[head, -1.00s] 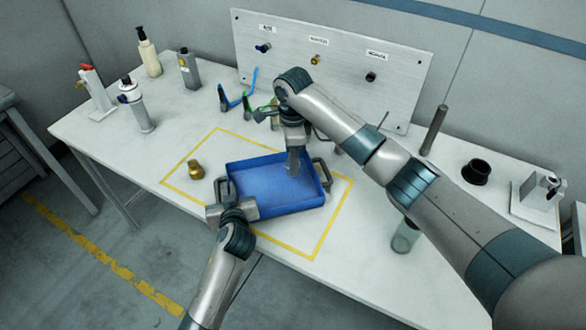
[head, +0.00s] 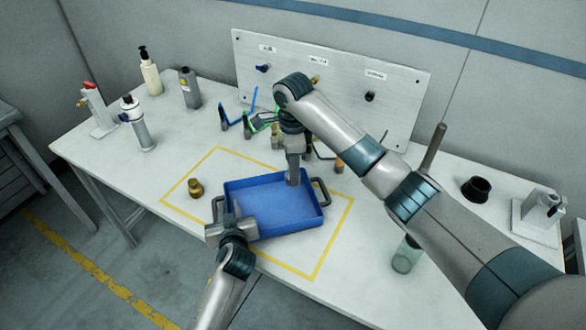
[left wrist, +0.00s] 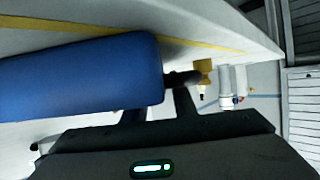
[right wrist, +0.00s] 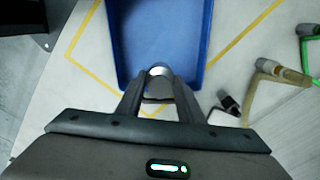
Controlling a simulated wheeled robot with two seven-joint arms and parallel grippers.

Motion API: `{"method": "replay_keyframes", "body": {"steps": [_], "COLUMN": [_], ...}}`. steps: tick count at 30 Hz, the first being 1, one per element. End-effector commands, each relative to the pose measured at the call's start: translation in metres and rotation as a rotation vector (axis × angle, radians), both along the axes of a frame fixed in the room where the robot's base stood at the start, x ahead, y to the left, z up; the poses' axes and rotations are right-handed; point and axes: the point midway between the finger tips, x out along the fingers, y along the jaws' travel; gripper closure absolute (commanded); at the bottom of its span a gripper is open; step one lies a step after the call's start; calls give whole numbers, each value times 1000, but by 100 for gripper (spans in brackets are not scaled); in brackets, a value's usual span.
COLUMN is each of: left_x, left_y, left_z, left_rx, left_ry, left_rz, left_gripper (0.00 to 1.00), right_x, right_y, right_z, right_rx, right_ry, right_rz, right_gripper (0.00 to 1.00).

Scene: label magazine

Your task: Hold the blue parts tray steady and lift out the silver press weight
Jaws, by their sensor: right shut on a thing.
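The blue parts tray (head: 262,222) lies inside the yellow outline on the table, with dark handles at its left and right ends. My left gripper (head: 223,212) is at the tray's left handle; in the left wrist view its fingers reach the dark handle (left wrist: 182,77) beside the blue wall (left wrist: 90,72). The wall hides part of them, so I cannot tell their closure. My right gripper (head: 293,175) is over the tray's far right corner. In the right wrist view its fingertips are shut on the round silver press weight (right wrist: 159,70); its clearance above the floor is unclear.
A brass piece (head: 195,188) stands left of the tray. Colored hooked parts (head: 250,125) stand behind it, before an upright panel (head: 335,80). Bottles (head: 149,72) stand back left. A clear jar (head: 405,256), black cup (head: 475,189) and metal stand (head: 537,217) are right.

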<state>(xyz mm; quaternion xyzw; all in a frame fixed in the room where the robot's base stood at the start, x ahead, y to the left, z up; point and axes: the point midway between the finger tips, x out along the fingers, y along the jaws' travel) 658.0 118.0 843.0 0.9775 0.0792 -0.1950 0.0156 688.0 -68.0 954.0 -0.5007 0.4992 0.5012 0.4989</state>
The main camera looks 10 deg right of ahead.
Motion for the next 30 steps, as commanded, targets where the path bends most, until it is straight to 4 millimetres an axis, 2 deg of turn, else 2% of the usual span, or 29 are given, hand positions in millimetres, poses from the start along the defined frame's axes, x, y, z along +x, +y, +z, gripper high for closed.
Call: {"method": "replay_keyframes", "body": {"steps": [8, 14, 30], "left_x": [-2, -15, -93], "left_y": [0, -3, -16], "left_z": [1, 6, 38], "left_rx": [0, -2, -2], "left_ry": [0, 1, 1], "left_rz": [0, 0, 1], "left_gripper": [75, 75, 75], "right_x": [0, 0, 0], "right_y": [0, 0, 0], "right_z": [1, 1, 1], "right_rx": [1, 1, 1], "right_ry": [-1, -1, -1], "right_rz": [0, 0, 0], "right_gripper": [99, 99, 99]}}
